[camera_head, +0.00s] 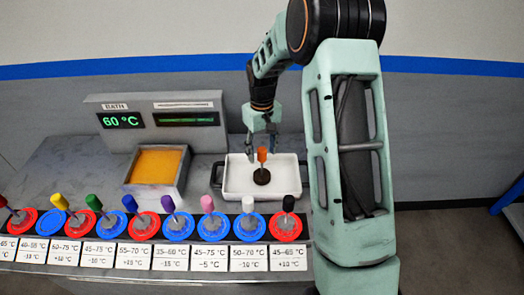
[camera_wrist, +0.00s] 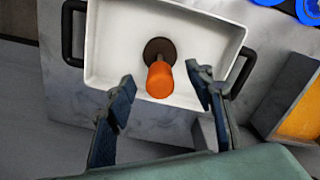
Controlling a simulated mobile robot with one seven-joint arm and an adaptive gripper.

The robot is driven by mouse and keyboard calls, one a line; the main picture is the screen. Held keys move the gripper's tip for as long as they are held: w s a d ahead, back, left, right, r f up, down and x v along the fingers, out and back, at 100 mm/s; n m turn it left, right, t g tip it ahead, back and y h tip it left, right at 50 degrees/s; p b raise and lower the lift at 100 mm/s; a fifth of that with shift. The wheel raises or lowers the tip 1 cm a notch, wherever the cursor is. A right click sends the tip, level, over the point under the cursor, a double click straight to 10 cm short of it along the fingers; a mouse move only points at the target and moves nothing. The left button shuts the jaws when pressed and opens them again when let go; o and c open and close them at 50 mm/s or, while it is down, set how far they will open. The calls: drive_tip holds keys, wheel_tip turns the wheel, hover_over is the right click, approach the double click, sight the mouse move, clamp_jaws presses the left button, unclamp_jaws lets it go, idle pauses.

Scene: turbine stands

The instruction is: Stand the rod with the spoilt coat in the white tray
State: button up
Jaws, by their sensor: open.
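A rod with an orange handle (camera_head: 262,155) and a dark brown round base (camera_head: 262,176) stands upright in the white tray (camera_head: 284,188). In the wrist view the orange handle (camera_wrist: 160,80) and its dark base (camera_wrist: 158,48) show inside the white tray (camera_wrist: 110,40). My gripper (camera_head: 262,146) is above the tray around the handle's top; in the wrist view my gripper (camera_wrist: 163,88) is open, with a finger on each side of the handle and gaps between. The handle hides most of the rod's shaft, so its coat cannot be judged.
A bath unit with an orange-filled basin (camera_head: 157,166) and a display reading 60 °C (camera_head: 121,121) stands left of the tray. A front row of several coloured-handled rods, such as the white one (camera_head: 249,205), stands in red and blue holders behind labels.

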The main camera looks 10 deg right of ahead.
drive_tip(key=shift+r+p, duration=1.85)
drive_tip(key=shift+r, duration=1.4)
